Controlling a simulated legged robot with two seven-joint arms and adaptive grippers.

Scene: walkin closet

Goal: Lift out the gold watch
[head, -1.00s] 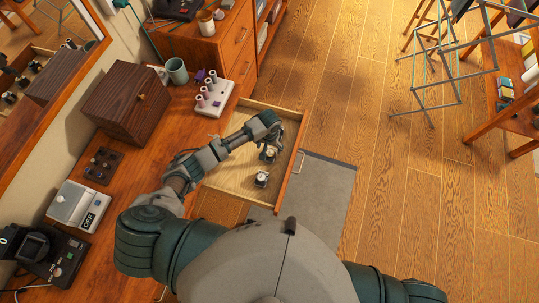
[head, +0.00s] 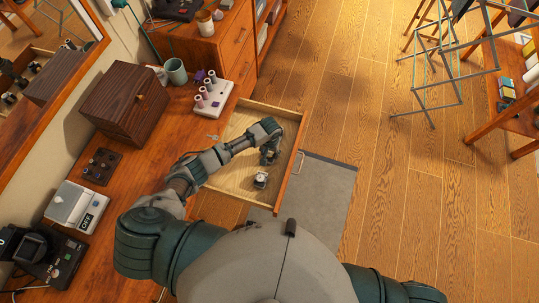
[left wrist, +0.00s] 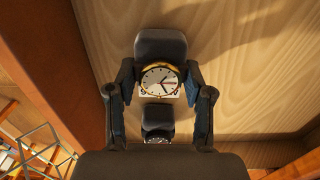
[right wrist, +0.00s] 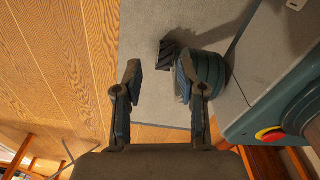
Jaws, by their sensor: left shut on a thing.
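The gold watch (left wrist: 160,77) has a white dial and a gold rim, and sits around a dark cushion. It shows between the fingers of my left gripper (left wrist: 160,72), which is shut on it. In the head view my left gripper (head: 268,156) is inside the open drawer (head: 228,178) and hides the gold watch. A second watch (head: 261,179), silvery on a dark cushion, sits apart in the drawer. It also shows just below the gold one in the left wrist view (left wrist: 157,122). My right gripper (right wrist: 156,75) is open and empty above the grey mat.
The drawer's front edge (head: 291,180) and side walls stand around my left gripper. On the desk are a wooden box (head: 125,103), a stand with spools (head: 212,95) and a mug (head: 176,70). A grey mat (head: 323,190) lies on the floor below.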

